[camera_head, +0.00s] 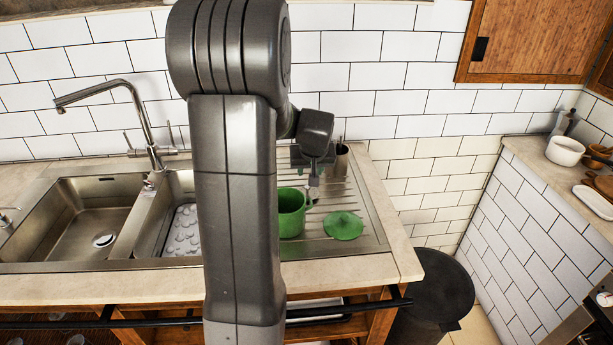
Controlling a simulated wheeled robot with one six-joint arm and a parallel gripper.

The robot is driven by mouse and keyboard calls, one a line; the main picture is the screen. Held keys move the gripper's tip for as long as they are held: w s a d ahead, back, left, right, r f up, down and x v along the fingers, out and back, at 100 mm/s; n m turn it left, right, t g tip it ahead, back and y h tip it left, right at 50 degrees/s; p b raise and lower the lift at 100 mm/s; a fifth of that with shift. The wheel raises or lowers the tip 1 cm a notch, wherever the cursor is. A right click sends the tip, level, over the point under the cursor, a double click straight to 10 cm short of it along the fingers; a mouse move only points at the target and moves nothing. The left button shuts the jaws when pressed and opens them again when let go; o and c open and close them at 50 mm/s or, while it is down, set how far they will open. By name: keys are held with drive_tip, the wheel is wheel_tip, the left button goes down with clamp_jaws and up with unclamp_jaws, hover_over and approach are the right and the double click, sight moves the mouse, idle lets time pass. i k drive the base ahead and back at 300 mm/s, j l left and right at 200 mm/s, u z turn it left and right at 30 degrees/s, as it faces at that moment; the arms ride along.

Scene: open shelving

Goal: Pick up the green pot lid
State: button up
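The green pot lid (343,226) lies on the ribbed metal drainboard, right of the green pot (291,214). Its small knob points up. My gripper (312,192) shows beyond my large arm link, at the pot's upper right and up and left of the lid in the picture. It looks apart from the lid. The fingers are small and partly hidden, so I cannot tell whether they are open or whether they touch the pot. My arm hides the pot's left part.
The drainboard (369,235) has bare room right of the lid. A metal container (342,162) stands behind. The sink basin (75,222) and tall faucet (140,115) are at left. A dark bin (437,292) stands below right. A counter with a white pot (565,150) is at far right.

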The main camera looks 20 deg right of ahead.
sight(340, 225)
drive_tip(key=z, duration=0.7)
drive_tip(key=l+u, duration=0.7)
drive_tip(key=u, duration=0.15)
drive_tip(key=k+l+u, duration=0.15)
drive_tip(key=l+u, duration=0.25)
